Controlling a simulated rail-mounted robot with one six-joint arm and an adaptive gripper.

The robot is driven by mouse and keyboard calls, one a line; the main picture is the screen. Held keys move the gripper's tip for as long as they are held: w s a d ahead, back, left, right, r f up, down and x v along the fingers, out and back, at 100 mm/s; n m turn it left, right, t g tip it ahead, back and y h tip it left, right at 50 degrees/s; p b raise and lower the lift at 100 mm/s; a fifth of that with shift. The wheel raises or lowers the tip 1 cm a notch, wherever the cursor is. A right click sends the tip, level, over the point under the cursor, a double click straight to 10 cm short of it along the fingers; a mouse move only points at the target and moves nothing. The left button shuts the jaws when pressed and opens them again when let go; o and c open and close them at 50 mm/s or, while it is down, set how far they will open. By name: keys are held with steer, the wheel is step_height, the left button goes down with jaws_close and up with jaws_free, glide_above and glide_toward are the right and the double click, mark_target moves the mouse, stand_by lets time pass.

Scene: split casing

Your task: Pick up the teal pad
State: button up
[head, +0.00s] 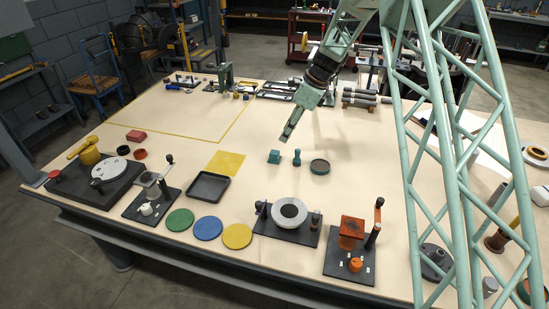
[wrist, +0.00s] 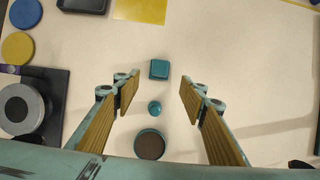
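Three teal things stand in a row on the table: a small square block (head: 274,157), a small knob-topped piece (head: 297,157) and a low round piece with a dark top (head: 320,166). I cannot tell for sure which one is the pad; the block is the squarest and plainest. In the wrist view the block (wrist: 159,69) is farthest up, the knob piece (wrist: 154,108) in the middle and the round piece (wrist: 150,145) lowest. My gripper (wrist: 159,97) is open and empty above them, its fingers apart on either side of the row. In the head view my gripper (head: 285,137) hangs behind the block.
A yellow square (head: 226,162) and a black tray (head: 208,187) lie to the left. Green, blue and yellow discs (head: 237,236) lie at the front. A fixture with a grey ring (head: 289,212) stands in front of the teal pieces. Bare table surrounds the row.

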mark_target(275, 152)
steer(key=shift+b+x, duration=0.65)
steer(key=shift+x, duration=3.45)
steer(key=shift+f, duration=0.1)
steer(key=shift+b+x, duration=0.7)
steer(key=shift+x, duration=1.85)
steer(key=shift+a, duration=0.1)
steer(key=shift+c, duration=0.9)
steer(key=c, duration=0.8)
